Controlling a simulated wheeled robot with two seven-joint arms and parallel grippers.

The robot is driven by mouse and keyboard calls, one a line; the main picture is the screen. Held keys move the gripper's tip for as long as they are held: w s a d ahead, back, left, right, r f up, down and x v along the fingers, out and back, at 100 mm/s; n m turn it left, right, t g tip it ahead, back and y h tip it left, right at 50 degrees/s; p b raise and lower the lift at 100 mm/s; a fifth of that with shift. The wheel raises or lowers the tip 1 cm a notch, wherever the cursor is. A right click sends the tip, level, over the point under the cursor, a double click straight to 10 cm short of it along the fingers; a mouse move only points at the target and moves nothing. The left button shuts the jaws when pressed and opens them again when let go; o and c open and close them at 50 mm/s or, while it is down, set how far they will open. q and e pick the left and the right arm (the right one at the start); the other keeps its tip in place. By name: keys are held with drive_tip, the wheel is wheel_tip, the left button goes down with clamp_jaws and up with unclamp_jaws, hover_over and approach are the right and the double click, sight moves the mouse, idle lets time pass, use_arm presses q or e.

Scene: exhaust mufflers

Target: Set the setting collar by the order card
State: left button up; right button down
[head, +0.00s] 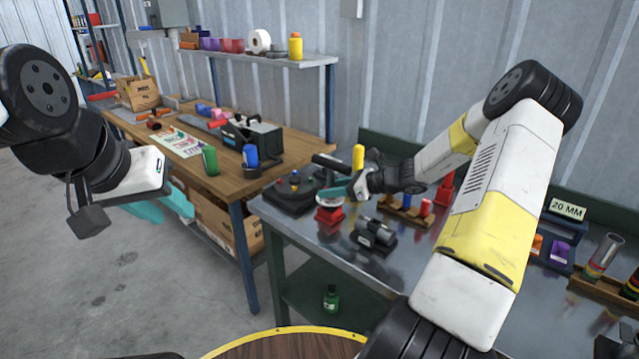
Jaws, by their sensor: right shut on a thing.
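A card reading "20 MM" (567,209) stands at the back right of the grey metal bench. My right gripper (336,190) has teal fingers and is over the left part of this bench, above a red block (329,215). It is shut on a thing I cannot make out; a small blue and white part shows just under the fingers. I cannot tell which piece is the setting collar. A banded, tapered metal tube (606,254) stands in a wooden rack at the right. My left gripper (162,208) is open and empty, in the air left of the wooden bench.
A yellow cylinder (358,157) stands behind my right gripper. A wooden rack (405,214) holds coloured pieces. The wooden bench (225,185) carries green and blue cylinders.

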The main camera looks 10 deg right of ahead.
drive_tip(key=shift+n+g, duration=0.3)
drive_tip(key=shift+n, duration=0.2)
drive_tip(key=n+g+y, duration=0.2)
drive_tip(key=g, duration=0.1)
drive_tip(key=shift+w+n, duration=0.1)
drive_tip(key=shift+n, duration=0.2)
drive_tip(key=shift+n+g, duration=1.7)
drive_tip(key=shift+g, duration=0.3)
drive_tip(key=shift+n+g+y, duration=0.3)
drive_tip(key=shift+g, duration=0.1)
drive_tip(key=c, duration=0.9)
unclamp_jaws()
drive_tip(key=v, duration=0.8)
